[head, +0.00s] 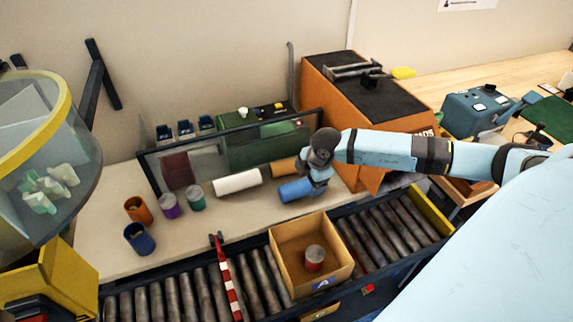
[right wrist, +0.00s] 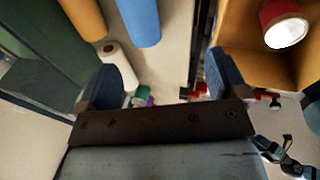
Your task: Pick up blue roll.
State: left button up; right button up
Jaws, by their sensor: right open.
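The blue roll (head: 294,190) lies on its side on the beige bench, just in front of an orange roll and to the right of a white roll. Its right end is partly hidden by my right gripper (head: 316,184), which is over that end in the head view. In the right wrist view the blue roll (right wrist: 140,22) is at the top, beyond the open fingers of my right gripper (right wrist: 161,80). Nothing is between the fingers; whether they touch the roll cannot be told.
The white roll (head: 237,182) and orange roll (head: 285,167) lie close by. A cardboard box (head: 284,252) holding a red can (head: 314,257) stands on the roller conveyor in front. A framed panel and green machine (head: 258,142) stand behind. Several small cups are at left.

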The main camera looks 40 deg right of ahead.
aim_at(307, 183)
jog(key=shift+m+h, duration=0.4)
jog(key=shift+h, duration=0.4)
jog(key=w+d+f, duration=0.1)
jog(key=f, duration=0.1)
jog(key=w+d+f, duration=0.1)
jog(key=f, duration=0.1)
jog(key=w+d+f+p, duration=0.1)
jog(key=w+f, duration=0.1)
jog(key=shift+d+f, duration=0.25)
jog(key=shift+f, duration=0.05)
jog(key=x, duration=0.3)
jog(key=p+x, duration=0.1)
jog(key=x, duration=0.1)
jog(key=shift+d+f, duration=0.25)
jog(key=shift+d, duration=0.1)
jog(key=c, duration=1.1)
jog(key=shift+r, duration=0.2)
